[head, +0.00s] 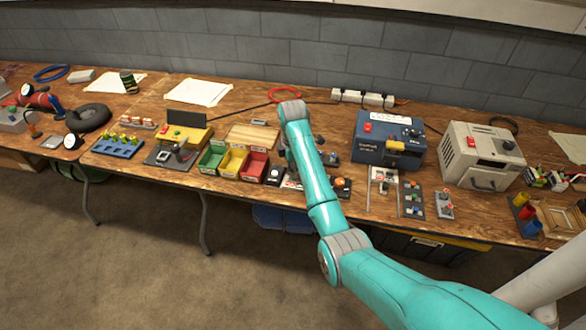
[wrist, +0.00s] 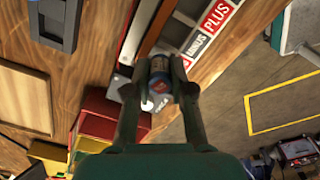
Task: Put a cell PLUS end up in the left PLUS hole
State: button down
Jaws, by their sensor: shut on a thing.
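My gripper (wrist: 159,76) is shut on a cell (wrist: 158,88) with a blue and red label, held between the two fingertips in the wrist view. I cannot tell which end of the cell is PLUS. A white strip with a red PLUS label (wrist: 216,14) and a MINUS label (wrist: 197,38) lies just beyond and to the right of the fingertips. In the head view my arm covers the gripper, the cell and most of the labelled piece; a bit of its label strip (head: 291,183) shows. I cannot make out the PLUS holes in either view.
Green (head: 211,159), yellow (head: 233,162) and red (head: 254,167) bins stand left of my arm. A blue box machine (head: 385,150) and a cream one (head: 465,160) stand to the right. The table's front edge is close to the labelled strip.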

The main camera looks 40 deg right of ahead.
jog(key=shift+f, duration=1)
dwell(1.1)
jog(key=c, duration=0.9)
grip_release()
